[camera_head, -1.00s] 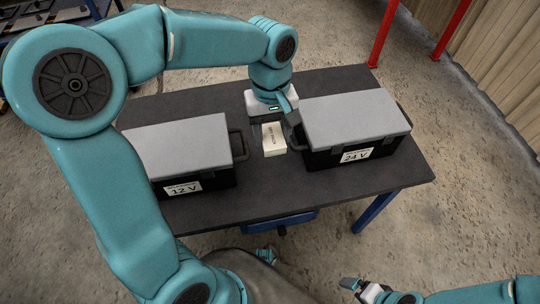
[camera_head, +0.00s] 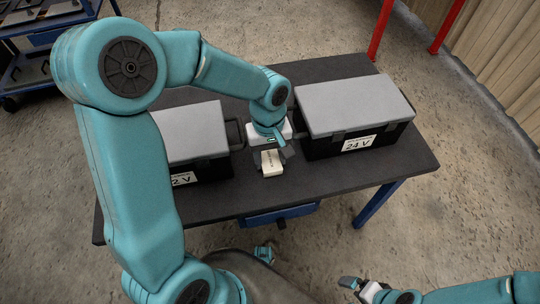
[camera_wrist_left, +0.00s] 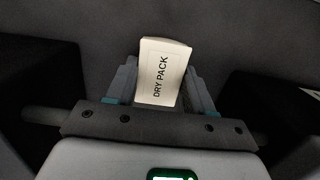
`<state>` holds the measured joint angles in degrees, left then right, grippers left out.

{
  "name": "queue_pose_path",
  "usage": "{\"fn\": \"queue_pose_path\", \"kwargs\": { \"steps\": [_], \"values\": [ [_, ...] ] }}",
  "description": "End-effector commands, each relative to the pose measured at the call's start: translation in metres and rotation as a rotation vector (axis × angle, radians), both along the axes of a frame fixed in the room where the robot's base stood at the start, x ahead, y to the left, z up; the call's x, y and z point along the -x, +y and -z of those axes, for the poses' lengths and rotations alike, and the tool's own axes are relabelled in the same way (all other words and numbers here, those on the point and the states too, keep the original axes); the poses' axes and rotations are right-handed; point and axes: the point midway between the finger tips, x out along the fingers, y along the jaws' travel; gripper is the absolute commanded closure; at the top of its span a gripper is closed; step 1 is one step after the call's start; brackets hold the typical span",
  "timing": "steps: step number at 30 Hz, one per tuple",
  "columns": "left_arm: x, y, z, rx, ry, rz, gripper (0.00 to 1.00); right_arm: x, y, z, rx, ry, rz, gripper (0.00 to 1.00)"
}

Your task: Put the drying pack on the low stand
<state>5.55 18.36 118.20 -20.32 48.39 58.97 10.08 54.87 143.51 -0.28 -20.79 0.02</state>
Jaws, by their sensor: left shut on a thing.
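The drying pack is a small cream block (camera_head: 272,163) marked "DRY PACK". My left gripper (camera_head: 270,156) is shut on it, between the two dark cases and over the table. In the left wrist view the pack (camera_wrist_left: 163,72) stands out between the two fingers, its label facing the camera. I cannot tell how high it is above the table. I cannot make out a low stand in either view. My right gripper (camera_head: 352,284) is at the bottom of the head view, away from the table; its jaws are too unclear to judge.
A grey-lidded case marked "24 V" (camera_head: 355,105) stands right of the pack. Another grey-lidded case (camera_head: 195,130), its label partly covered by my left arm, stands at left. The front of the dark table (camera_head: 320,185) is clear. A blue shelf unit (camera_head: 45,45) is at back left.

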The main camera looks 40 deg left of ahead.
Motion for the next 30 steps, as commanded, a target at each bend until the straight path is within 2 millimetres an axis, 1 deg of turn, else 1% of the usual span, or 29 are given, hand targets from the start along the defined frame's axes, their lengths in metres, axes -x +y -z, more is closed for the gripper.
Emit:
{"fn": "queue_pose_path", "kwargs": {
  "steps": [5, 6, 7, 14, 18, 20, 27, 30],
  "values": [
    [0.000, 0.000, 0.004, 0.000, 0.000, 0.000, 0.78, 0.000, 0.000, 0.004, 0.000, 0.000, 0.000, 0.00],
    [0.000, 0.000, 0.003, 0.000, 0.000, 0.000, 0.41, 0.000, 0.000, 0.003, 0.000, 0.000, 0.000, 0.00],
    [0.000, 0.000, 0.003, 0.000, 0.000, 0.000, 0.37, 0.000, 0.000, 0.002, 0.000, 0.000, 0.000, 0.00],
    [0.000, 0.000, 0.002, 0.000, 0.000, 0.000, 0.37, 0.000, 0.000, 0.002, 0.000, 0.000, 0.000, 0.00],
    [-0.001, 0.000, -0.006, -0.001, -0.002, 0.000, 0.37, 0.000, 0.000, -0.003, 0.000, 0.000, 0.000, 0.00],
    [-0.002, 0.001, -0.015, -0.001, -0.003, 0.000, 0.37, 0.000, 0.000, -0.006, 0.000, 0.000, 0.000, 0.00],
    [-0.006, 0.006, -0.072, -0.001, -0.005, 0.000, 0.37, 0.000, 0.000, -0.025, 0.000, 0.000, 0.000, 0.00],
    [-0.008, 0.008, -0.092, 0.000, -0.004, 0.000, 0.37, 0.000, 0.000, -0.030, 0.000, 0.000, 0.000, 0.00]
  ]
}}
